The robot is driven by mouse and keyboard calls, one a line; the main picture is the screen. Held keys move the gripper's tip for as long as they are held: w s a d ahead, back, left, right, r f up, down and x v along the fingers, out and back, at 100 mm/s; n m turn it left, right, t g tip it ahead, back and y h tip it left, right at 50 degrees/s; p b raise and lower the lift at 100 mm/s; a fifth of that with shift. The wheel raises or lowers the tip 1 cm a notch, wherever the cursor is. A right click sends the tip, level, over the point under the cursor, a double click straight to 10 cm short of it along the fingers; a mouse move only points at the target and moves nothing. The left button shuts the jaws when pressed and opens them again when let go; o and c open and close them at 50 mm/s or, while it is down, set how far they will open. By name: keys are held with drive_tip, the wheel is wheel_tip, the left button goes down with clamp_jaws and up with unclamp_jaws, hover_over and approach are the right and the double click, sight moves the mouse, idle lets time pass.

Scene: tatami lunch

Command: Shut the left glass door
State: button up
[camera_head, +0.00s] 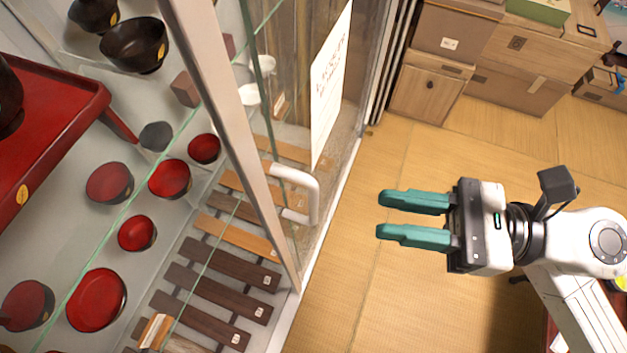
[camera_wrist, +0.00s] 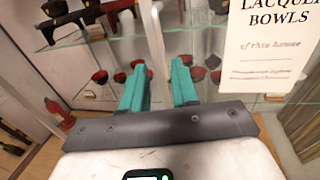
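A glass door with a white frame (camera_head: 235,125) stands at the left-centre of the head view, with lacquerware behind its glass. A white U-shaped handle (camera_head: 313,195) sticks out to the right from the frame. I cannot tell how far the door stands open. My gripper (camera_head: 381,215) has two teal fingers, apart and empty, pointing left toward the handle with a clear gap between. In the wrist view my gripper (camera_wrist: 159,64) faces the cabinet, and a white upright (camera_wrist: 154,38) shows beyond the fingers.
A white sign (camera_head: 331,80) hangs on the glass; it also shows in the wrist view (camera_wrist: 265,50). Red bowls (camera_head: 97,299), a red tray table (camera_head: 60,95) and dark wooden slats (camera_head: 220,290) lie inside the cabinet. Wooden cabinets (camera_head: 430,90) stand behind.

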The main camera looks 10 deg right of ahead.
sight(312, 203)
drive_tip(key=shift+p+x, duration=1.3)
drive_tip(key=shift+x, duration=3.75)
clamp_jaws()
